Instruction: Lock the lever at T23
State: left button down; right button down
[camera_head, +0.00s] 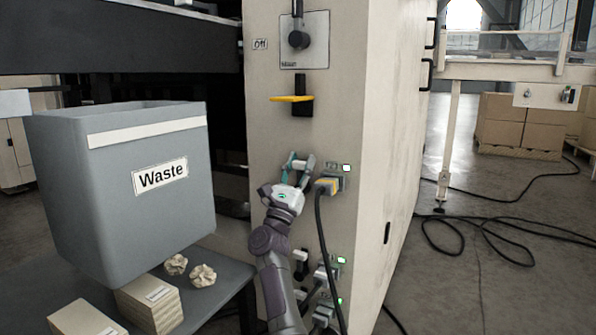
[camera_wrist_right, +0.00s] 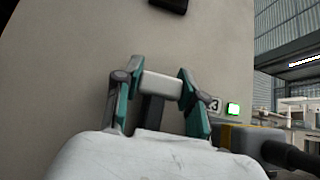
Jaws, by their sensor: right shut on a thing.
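The T23 lever shows as a light handle bar (camera_wrist_right: 162,87) on a dark stem, in front of the cabinet face in the right wrist view. My right gripper (camera_wrist_right: 158,92) has its two teal fingers on either side of this bar and is shut on it. In the head view the right gripper (camera_head: 300,163) reaches up to the cabinet front, hiding most of the lever. A label ending in 3 (camera_wrist_right: 214,104) and a lit green lamp (camera_wrist_right: 233,109) are just right of the fingers. My left gripper is not in view.
A plug with a yellow band (camera_head: 327,186) and black cable sits close right of the gripper. More plugs (camera_head: 322,272) are below. A yellow handle (camera_head: 291,98) and a main switch (camera_head: 298,40) are above. A grey Waste bin (camera_head: 120,180) stands left.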

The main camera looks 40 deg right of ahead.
jog(key=shift+f+g, duration=0.1)
jog(key=shift+g, duration=0.2)
jog(key=c, duration=0.6)
grip_release()
jog(key=shift+c, duration=0.2)
jog(key=shift+s+a+f, duration=0.15)
jog(key=shift+a+f, duration=0.15)
jog(key=s+a, duration=0.4)
jog(key=a, duration=0.7)
jog(key=shift+s+a, duration=0.2)
jog(key=shift+s, duration=0.1)
jog(key=shift+f, duration=0.1)
